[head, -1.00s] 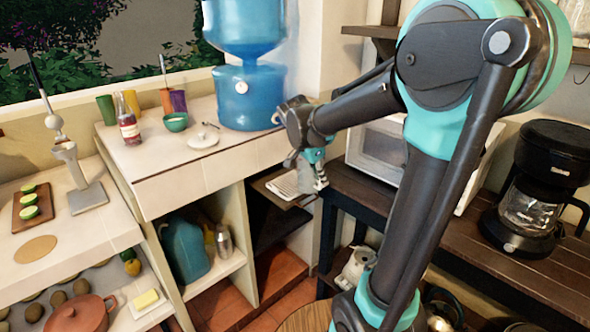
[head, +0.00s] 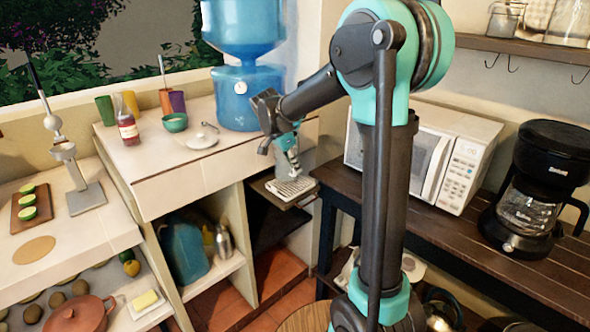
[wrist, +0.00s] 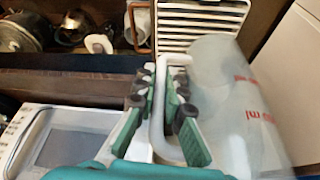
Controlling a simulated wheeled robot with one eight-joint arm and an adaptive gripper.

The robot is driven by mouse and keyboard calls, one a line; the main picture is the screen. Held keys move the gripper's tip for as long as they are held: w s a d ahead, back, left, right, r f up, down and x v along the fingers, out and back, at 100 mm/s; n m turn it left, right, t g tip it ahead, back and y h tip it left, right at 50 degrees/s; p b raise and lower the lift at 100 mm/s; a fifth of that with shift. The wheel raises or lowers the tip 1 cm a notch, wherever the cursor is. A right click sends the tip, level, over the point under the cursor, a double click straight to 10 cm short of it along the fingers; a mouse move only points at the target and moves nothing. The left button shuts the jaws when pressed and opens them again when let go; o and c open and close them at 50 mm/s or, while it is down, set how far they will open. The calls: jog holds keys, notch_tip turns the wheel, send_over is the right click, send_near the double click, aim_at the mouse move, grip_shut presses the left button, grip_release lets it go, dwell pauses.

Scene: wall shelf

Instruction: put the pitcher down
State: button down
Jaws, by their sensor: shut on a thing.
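The pitcher (wrist: 235,105) is clear plastic with red volume marks and shows large at the right of the wrist view. My gripper (wrist: 165,105) is shut on its pale handle. In the head view my gripper (head: 284,146) is beside the blue water dispenser, with the see-through pitcher (head: 292,163) faint below it. A small pull-out shelf (head: 263,184) with a light slatted tray (head: 293,188) lies below the pitcher. I cannot tell whether the pitcher's base touches the tray.
The water dispenser (head: 248,98) stands on the white counter (head: 190,170), close to my gripper. A white microwave (head: 440,150) and a coffee maker (head: 535,190) stand on the dark wooden table (head: 450,225) at right. A blue jug (head: 184,250) stands in the cabinet below the counter.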

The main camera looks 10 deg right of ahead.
jog(key=shift+s+f, duration=0.1)
jog(key=shift+f, duration=0.6)
jog(key=c, duration=1.6)
grip_release()
jog(key=v, duration=1.2)
jog(key=s+d+f+n+y, duration=0.1)
jog(key=s+d+f+n, duration=0.3)
jog(key=s+f, duration=0.3)
jog(key=s+d+f+n+t+y, duration=0.1)
jog(key=s+d+f+n, duration=0.3)
jog(key=s+f, duration=0.4)
jog(key=s+d+f+n+t+y, duration=0.1)
jog(key=s+d+f+n+y, duration=0.1)
jog(key=s+d+f+n, duration=0.2)
jog(key=s+f+n, duration=0.1)
jog(key=s+f, duration=0.2)
jog(key=s, duration=0.1)
jog(key=shift+s+f, duration=0.2)
jog(key=shift+s, duration=0.2)
